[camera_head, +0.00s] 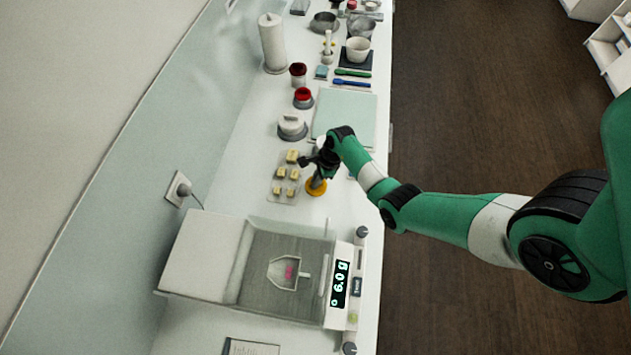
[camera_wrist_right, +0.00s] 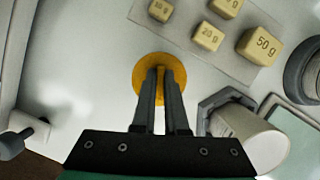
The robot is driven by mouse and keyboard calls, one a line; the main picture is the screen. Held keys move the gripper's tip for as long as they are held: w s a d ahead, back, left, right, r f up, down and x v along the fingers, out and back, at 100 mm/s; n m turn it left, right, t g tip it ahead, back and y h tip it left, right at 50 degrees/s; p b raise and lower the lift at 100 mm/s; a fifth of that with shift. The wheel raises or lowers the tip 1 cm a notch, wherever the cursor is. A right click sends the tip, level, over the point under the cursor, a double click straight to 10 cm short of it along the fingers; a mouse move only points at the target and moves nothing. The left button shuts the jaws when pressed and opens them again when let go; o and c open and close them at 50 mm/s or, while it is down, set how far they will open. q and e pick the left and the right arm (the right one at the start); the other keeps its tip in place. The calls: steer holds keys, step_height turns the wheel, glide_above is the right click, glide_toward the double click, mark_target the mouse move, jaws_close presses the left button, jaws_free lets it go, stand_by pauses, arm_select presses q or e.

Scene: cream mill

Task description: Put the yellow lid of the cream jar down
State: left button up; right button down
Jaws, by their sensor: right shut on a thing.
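The yellow lid (camera_head: 316,187) is a round orange-yellow disc low over the white bench, between the weights and the balance. My right gripper (camera_head: 318,174) reaches down onto it from above and is shut on it. In the right wrist view the lid (camera_wrist_right: 160,75) shows around the closed fingertips of the right gripper (camera_wrist_right: 162,78), which hide its middle. Whether its underside touches the bench I cannot tell. A white cup-like vessel (camera_wrist_right: 250,130) stands close to the right of the fingers; I cannot tell if it is the cream jar. My left gripper is not in view.
Yellow weights (camera_head: 281,174) lie on a pale sheet beside the lid. A balance (camera_head: 290,270) with a lit display stands nearer. A white-capped container (camera_head: 292,126), a red-topped jar (camera_head: 303,98) and a pale green mat (camera_head: 352,112) are farther back. Bare bench surrounds the lid narrowly.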

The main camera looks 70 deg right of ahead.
mark_target(326, 183)
steer(key=shift+f, duration=0.4)
steer(key=shift+f, duration=0.1)
steer(key=shift+f, duration=0.15)
steer(key=c, duration=0.9)
jaws_free()
steer(key=shift+c, duration=0.2)
steer(key=shift+r, duration=0.45)
steer(key=p+v, duration=0.3)
steer(key=v, duration=0.8)
steer(key=shift+r+p, duration=0.3)
steer(key=shift+p, duration=0.1)
steer(key=shift+s, duration=0.15)
